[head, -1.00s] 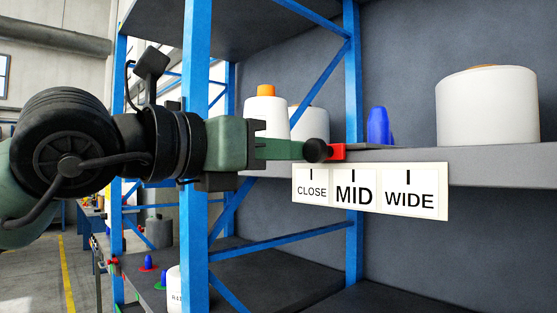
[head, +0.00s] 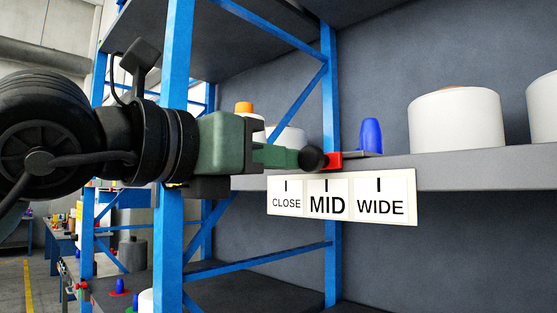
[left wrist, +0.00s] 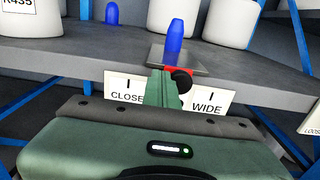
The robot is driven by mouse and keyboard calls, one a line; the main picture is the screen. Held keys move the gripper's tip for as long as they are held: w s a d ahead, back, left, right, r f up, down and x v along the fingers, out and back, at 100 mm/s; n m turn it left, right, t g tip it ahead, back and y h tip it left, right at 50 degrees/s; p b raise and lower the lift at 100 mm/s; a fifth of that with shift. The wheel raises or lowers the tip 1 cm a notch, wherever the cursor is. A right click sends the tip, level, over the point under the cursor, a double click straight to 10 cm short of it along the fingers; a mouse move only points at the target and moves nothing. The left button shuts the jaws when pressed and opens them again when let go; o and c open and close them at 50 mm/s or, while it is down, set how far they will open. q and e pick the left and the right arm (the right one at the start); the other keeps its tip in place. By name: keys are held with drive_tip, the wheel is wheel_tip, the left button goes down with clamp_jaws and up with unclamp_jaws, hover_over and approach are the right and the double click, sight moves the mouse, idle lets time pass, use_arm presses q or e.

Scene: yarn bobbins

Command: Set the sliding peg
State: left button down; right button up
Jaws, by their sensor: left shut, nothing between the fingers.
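The sliding peg is a blue rounded peg (head: 370,136) on a grey plate, with a red block (head: 333,161) and a black knob (head: 311,158) at its shelf-edge side. In the left wrist view the peg (left wrist: 175,42) stands upright on its plate (left wrist: 203,60). A white label strip (head: 341,221) reading CLOSE, MID, WIDE hangs below; the red block is near the MID mark. My left gripper (head: 291,157) is shut and empty, its fingertips right beside the knob; I cannot tell whether they touch. In the wrist view the fingers hide MID.
White bobbins stand on the shelf (head: 440,172), one large bobbin (head: 455,122) right of the peg. A second blue peg (left wrist: 112,14) stands left of the first in the wrist view. A blue rack post (head: 172,150) is close to my left arm.

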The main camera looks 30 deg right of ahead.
use_arm(q)
drive_tip(key=shift+w, duration=0.1)
drive_tip(key=w+b+v, duration=0.1)
drive_tip(key=b+v, duration=0.2)
drive_tip(key=v, duration=0.5)
drive_tip(key=shift+a, duration=0.3)
drive_tip(key=shift+w, duration=0.15)
idle(0.3)
